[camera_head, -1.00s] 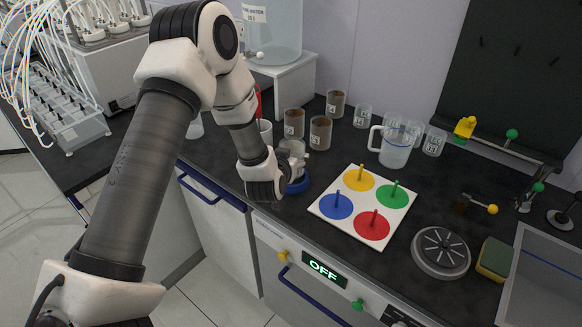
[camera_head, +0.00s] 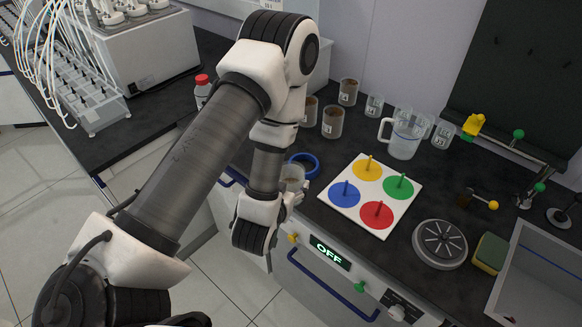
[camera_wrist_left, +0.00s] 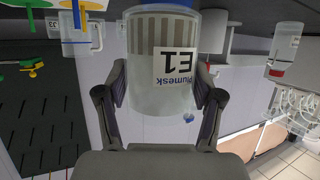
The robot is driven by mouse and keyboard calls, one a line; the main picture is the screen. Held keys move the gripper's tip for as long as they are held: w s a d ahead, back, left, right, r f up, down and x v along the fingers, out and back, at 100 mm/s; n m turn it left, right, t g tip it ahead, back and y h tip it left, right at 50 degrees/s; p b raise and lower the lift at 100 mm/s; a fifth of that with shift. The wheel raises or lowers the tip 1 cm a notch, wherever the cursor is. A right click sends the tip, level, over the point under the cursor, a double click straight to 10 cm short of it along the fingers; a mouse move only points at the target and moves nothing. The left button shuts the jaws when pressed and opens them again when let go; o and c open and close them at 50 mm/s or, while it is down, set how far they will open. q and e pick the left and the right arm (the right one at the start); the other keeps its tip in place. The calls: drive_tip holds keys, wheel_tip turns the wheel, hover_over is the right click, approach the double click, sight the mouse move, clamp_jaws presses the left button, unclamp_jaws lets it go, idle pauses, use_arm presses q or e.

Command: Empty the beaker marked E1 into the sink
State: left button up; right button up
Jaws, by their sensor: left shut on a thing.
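The clear beaker marked E1 (camera_wrist_left: 180,62) is between the two fingers of my left gripper (camera_wrist_left: 161,90) in the left wrist view, where its label reads upside down. In the head view my left gripper (camera_head: 292,198) is shut on the beaker (camera_head: 291,174), near the front edge of the counter, left of the coloured-peg board. The forearm and gripper hide part of the beaker, and I cannot tell how full it is. The grey sink (camera_head: 543,283) is at the far right of the counter. My right gripper is not in view.
A blue ring (camera_head: 304,166) lies just behind the held beaker. The white board (camera_head: 370,196) with coloured pegs, a round grey plate (camera_head: 440,244) and a sponge (camera_head: 490,254) lie between beaker and sink. A jug (camera_head: 403,140) and several labelled beakers stand behind.

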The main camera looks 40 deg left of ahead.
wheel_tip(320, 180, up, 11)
drive_tip(key=p, duration=1)
